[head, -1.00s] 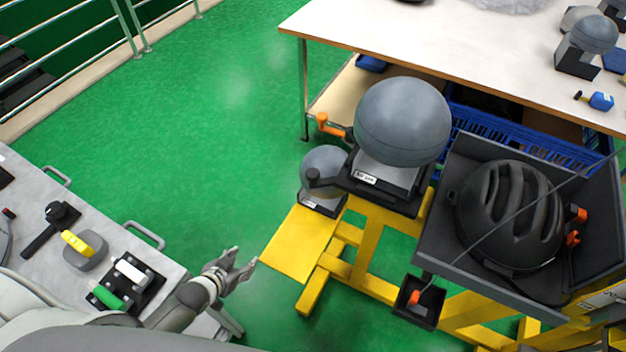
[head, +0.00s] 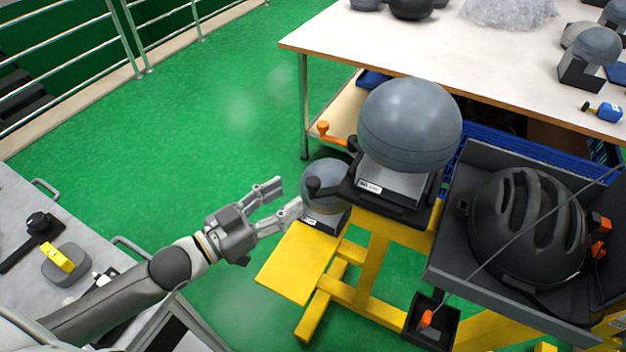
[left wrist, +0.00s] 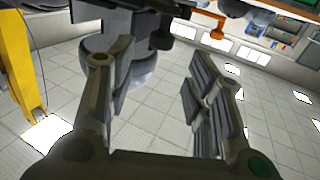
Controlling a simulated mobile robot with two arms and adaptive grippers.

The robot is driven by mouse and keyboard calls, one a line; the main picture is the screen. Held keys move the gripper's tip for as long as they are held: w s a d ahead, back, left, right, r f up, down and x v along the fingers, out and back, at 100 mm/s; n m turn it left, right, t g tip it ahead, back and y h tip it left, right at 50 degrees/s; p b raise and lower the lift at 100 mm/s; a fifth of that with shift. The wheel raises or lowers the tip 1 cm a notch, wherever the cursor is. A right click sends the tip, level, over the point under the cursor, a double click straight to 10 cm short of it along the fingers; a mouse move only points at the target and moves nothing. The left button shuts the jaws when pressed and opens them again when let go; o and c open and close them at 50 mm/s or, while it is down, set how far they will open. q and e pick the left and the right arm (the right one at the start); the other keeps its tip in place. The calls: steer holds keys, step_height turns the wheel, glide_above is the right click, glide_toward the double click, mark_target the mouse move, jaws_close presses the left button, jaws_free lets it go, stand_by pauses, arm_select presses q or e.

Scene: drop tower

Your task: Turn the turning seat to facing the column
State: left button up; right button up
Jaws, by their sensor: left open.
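A large grey dome (head: 410,125) sits on a grey block on a black base (head: 395,207), which I take for the turning seat, on a yellow frame. A black round knob (head: 313,186) sticks out at its left side, and an orange lever (head: 325,130) shows behind it. My left gripper (head: 287,197) is open and empty, left of the knob and apart from it. Its spread fingers also show in the left wrist view (left wrist: 160,85), with nothing clasped. Which part is the column, I cannot tell. My right gripper is out of view.
A smaller grey dome (head: 325,180) stands low behind the knob, close to my fingertips. A black tray (head: 455,262) with a black helmet (head: 527,230) is at right. A yellow plate (head: 298,262) lies below the gripper. Green floor (head: 200,150) is free at left.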

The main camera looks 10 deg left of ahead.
mark_target(308, 185)
arm_select(q)
steer(key=x, duration=0.8)
steer(key=shift+w, duration=0.1)
jaws_close()
